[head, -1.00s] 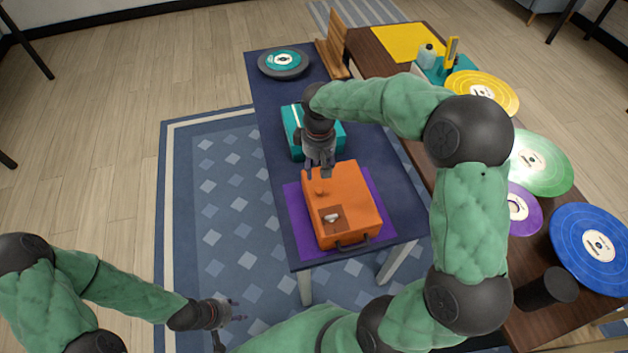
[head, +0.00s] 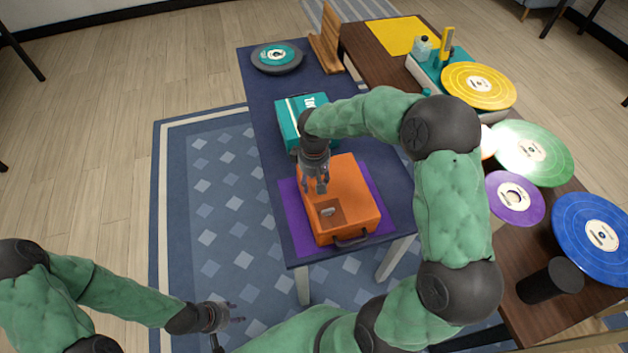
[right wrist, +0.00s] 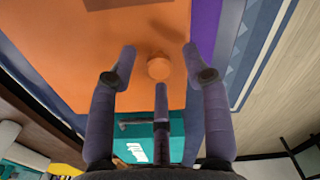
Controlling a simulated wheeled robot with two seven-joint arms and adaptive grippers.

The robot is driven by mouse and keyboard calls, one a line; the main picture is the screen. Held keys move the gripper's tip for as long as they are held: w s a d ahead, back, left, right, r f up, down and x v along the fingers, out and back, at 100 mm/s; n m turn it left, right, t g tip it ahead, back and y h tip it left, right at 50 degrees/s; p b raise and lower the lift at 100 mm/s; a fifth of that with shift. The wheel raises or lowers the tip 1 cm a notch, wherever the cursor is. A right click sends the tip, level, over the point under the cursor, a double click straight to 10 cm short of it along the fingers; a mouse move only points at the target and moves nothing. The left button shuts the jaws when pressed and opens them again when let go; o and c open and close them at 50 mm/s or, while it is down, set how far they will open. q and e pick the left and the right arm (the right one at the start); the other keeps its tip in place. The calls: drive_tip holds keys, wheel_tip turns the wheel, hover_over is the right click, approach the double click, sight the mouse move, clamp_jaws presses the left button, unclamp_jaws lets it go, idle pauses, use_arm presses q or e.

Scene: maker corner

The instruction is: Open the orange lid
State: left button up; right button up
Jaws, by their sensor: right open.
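The orange box with its orange lid (head: 351,190) sits on a purple mat (head: 297,235) on the dark blue table. The lid looks shut, with a square opening or recess near the front left corner and a dark handle (head: 350,239) on the front side. In the right wrist view a round orange knob (right wrist: 158,68) stands on the lid. My right gripper (head: 316,187) is open above the lid's left part; in the wrist view its fingers (right wrist: 159,62) spread around the knob, contact unclear. My left gripper (head: 236,313) is low at the left, away from the table, apparently open.
A teal box (head: 290,118) stands just behind the orange one. A dark turntable with a teal record (head: 277,56) and a wooden rack (head: 326,45) are at the back. Several records, including a blue one (head: 590,255), lie on the brown table at right.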

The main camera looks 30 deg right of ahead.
clamp_jaws()
use_arm(q)
drive_tip(key=shift+r, duration=0.15)
use_arm(e)
drive_tip(key=shift+r, duration=0.1)
